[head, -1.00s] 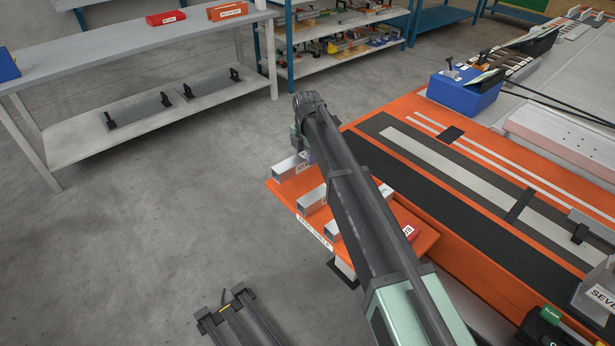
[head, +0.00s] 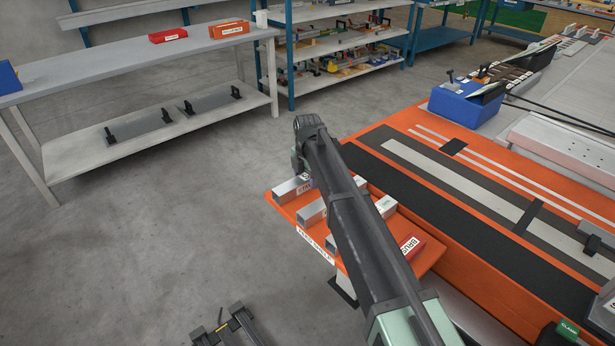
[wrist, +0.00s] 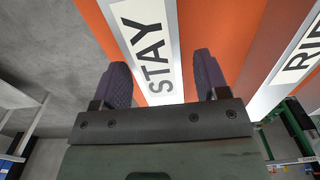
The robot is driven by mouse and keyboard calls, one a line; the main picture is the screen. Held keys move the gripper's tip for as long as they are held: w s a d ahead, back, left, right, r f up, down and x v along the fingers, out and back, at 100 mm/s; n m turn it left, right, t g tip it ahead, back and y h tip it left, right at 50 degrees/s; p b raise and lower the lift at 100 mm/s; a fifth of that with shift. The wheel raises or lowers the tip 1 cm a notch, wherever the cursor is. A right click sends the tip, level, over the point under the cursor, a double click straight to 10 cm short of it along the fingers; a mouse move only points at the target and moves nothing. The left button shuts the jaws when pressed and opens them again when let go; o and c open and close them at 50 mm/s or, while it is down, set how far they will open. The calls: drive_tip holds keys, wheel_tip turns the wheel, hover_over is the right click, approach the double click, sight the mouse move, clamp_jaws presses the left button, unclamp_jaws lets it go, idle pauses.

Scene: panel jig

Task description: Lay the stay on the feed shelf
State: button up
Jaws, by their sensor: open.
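The stay (wrist: 133,45) is a grey bar with a white STAY label. In the wrist view it runs between the two purple fingertips of my gripper (wrist: 162,78), which is open, with orange surface showing beside it. In the head view the stay (head: 291,189) lies at the far left end of the orange feed shelf (head: 284,208). My arm hides most of the gripper there. I cannot tell whether the fingers touch the stay.
Another grey bar (head: 312,213) lies beside the stay on the shelf, and a red BRUSH box (head: 411,247) sits at its right. The orange bench (head: 480,270) adjoins on the right. A grey rack (head: 150,70) stands behind.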

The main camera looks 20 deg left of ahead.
wheel_tip(320, 180, up, 13)
drive_tip(key=p, duration=1.2)
drive_tip(key=shift+f, duration=0.2)
drive_tip(key=shift+f, duration=0.1)
drive_tip(key=s+d+m, duration=0.3)
drive_tip(key=d+m, duration=0.2)
drive_tip(key=d, duration=0.5)
drive_tip(key=s+d+m, duration=0.4)
drive_tip(key=d+m, duration=0.1)
drive_tip(key=d, duration=0.6)
drive_tip(key=s+d+m, duration=1.8)
drive_tip(key=d+m, duration=0.1)
drive_tip(key=d, duration=0.3)
drive_tip(key=shift+d+m, duration=0.15)
drive_tip(key=shift+m, duration=0.25)
